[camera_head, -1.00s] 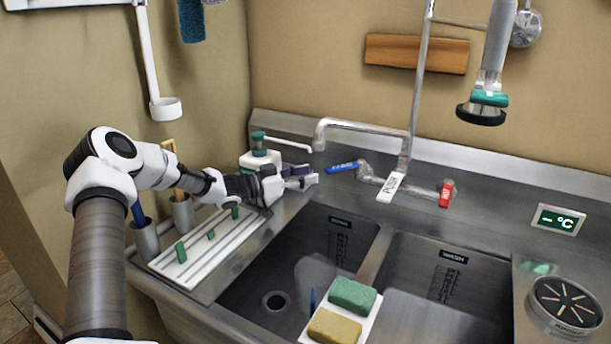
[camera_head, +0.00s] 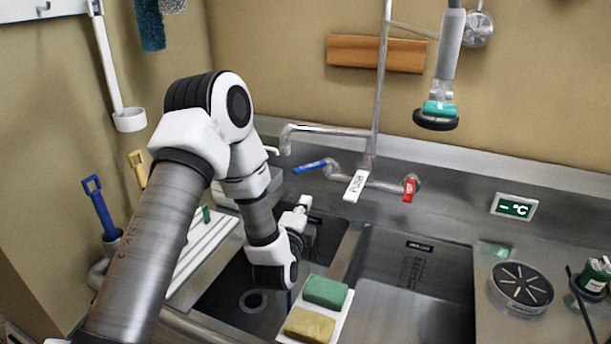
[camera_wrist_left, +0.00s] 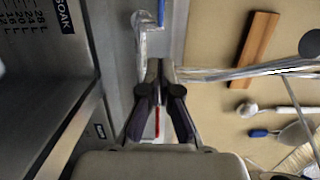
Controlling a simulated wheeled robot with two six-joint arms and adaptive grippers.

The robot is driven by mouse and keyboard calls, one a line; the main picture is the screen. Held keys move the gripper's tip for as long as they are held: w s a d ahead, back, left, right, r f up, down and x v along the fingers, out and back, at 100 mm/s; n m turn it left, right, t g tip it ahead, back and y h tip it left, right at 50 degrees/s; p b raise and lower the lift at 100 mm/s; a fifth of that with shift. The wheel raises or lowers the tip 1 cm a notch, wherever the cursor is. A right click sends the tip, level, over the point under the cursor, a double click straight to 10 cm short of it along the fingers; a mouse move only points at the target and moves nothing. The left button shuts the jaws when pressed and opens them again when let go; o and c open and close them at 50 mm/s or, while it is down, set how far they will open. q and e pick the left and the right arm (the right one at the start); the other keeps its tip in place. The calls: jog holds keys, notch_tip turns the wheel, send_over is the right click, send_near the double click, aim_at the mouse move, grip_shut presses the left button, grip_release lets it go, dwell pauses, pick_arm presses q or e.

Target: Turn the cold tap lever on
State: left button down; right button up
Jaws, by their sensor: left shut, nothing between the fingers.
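The cold tap lever is blue (camera_head: 309,167) and sits on the left end of the metal tap body (camera_head: 345,177) at the back of the sink. It points left. In the left wrist view the blue lever (camera_wrist_left: 161,14) shows at the top edge, beyond the fingertips. My left gripper (camera_head: 303,203) is over the back of the left basin, below and in front of the blue lever and apart from it. In the left wrist view its fingers (camera_wrist_left: 160,66) are together and empty. My right gripper is in neither view.
A red lever (camera_head: 409,189) is on the tap's right end, with a white PUSH lever (camera_head: 355,186) between. The spout (camera_head: 330,129) reaches left above. Green and yellow sponges (camera_head: 325,292) lie on a white tray at the front. The right basin (camera_head: 415,275) is clear.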

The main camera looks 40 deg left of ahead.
pick_arm(q)
jog(key=p, duration=0.2)
send_near(309, 170)
jog(key=w+d, duration=0.2)
jog(key=w, duration=0.2)
jog(key=a, duration=0.1)
jog(key=w+a+p, duration=0.1)
jog(key=a, duration=0.1)
jog(key=shift+w+a, duration=0.3)
jog(key=shift+a, duration=0.4)
jog(key=shift+w+d, duration=0.1)
jog(key=shift+d, duration=0.05)
